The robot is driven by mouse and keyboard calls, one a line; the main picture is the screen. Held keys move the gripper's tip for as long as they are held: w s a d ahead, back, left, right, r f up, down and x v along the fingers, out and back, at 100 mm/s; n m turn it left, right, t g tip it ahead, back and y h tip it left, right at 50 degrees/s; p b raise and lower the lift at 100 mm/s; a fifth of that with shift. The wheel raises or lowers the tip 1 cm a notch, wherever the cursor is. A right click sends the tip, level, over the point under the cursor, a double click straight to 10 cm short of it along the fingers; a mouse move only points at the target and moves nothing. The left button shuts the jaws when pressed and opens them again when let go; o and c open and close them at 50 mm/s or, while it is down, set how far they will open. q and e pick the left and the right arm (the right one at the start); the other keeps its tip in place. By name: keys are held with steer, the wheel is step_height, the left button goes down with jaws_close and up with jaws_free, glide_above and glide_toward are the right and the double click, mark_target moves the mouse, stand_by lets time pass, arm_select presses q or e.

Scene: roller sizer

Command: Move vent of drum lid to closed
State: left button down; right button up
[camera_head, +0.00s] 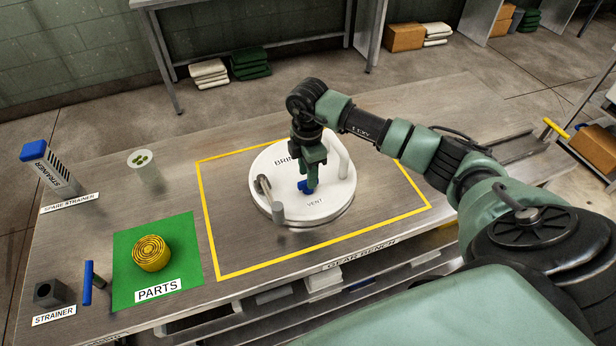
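The drum lid (326,215) is a round white disc lying inside the yellow-outlined square on the metal bench. It bears the words "BRINE" and "VENT", a grey latch-like bar (264,188) at its left and a white upright handle (337,156) at its right. The blue vent knob (306,186) stands near the middle of the lid, above the word "VENT". My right gripper (307,181) points down at the blue vent, its fingertips at the knob and partly covering it. Whether the fingers are closed on it is too small to tell. My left gripper is out of view.
A green mat (193,262) marked "PARTS" holds a yellow coil (151,253). The bench behind the lid is clear.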

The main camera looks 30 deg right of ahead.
step_height(320, 180, up, 6)
steer(key=shift+r+b, duration=0.1)
steer(key=shift+b, duration=0.5)
steer(key=shift+s, duration=0.1)
